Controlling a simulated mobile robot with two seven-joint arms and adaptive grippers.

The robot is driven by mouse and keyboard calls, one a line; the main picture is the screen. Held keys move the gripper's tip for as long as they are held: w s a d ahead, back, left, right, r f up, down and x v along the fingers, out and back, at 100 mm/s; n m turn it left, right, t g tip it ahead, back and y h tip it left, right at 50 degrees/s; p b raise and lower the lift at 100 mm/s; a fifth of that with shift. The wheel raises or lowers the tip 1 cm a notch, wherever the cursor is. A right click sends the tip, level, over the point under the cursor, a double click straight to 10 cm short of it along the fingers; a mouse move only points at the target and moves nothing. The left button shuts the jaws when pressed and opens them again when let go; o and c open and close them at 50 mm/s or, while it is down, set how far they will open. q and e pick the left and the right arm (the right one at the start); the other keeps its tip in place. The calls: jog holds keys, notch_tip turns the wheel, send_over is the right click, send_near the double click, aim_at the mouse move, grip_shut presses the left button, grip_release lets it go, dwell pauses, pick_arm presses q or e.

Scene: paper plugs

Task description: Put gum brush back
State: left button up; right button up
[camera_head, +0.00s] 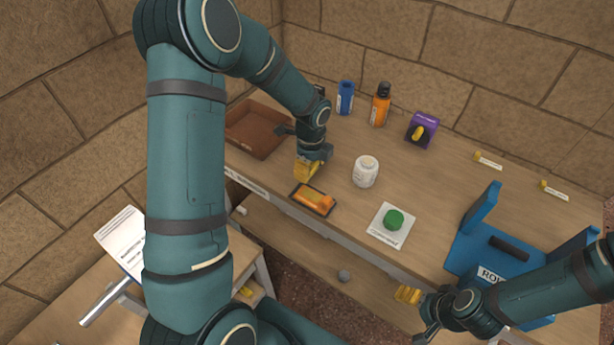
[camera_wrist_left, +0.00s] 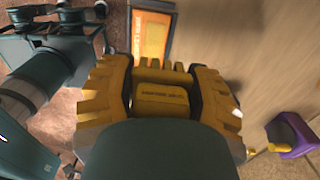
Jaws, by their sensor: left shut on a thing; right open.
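My left gripper (camera_head: 306,171) is over the work table, just behind an orange mat with a dark border (camera_head: 313,199). In the left wrist view its yellow fingers are shut on a small yellow object with dark lettering (camera_wrist_left: 160,98), which I take for the gum brush. Most of that object is hidden by the fingers and palm. The orange mat also shows beyond the fingertips in the left wrist view (camera_wrist_left: 151,38). My right gripper (camera_head: 408,295) is open and empty, in front of the table's front edge.
A brown tray (camera_head: 254,130) is at the left. A white jar (camera_head: 365,171) and a green item on a white card (camera_head: 392,220) are near the mat. Behind stand a blue can (camera_head: 345,98), an orange bottle (camera_head: 380,105) and a purple box (camera_head: 421,130). A blue stand (camera_head: 490,257) is at the right.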

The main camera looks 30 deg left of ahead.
pick_arm(q)
jog(key=w+a+b, duration=0.6)
jog(key=w+a, duration=0.4)
jog(key=w, duration=0.1)
jog(key=f, duration=0.3)
jog(key=f+b, duration=0.1)
jog(key=f, duration=0.5)
jog(key=shift+s+f+b, duration=0.25)
jog(key=shift+b, duration=0.05)
jog(key=shift+f, duration=0.15)
jog(key=o, duration=1.1)
notch_tip(320, 180, up, 12)
jog(key=p, duration=0.2)
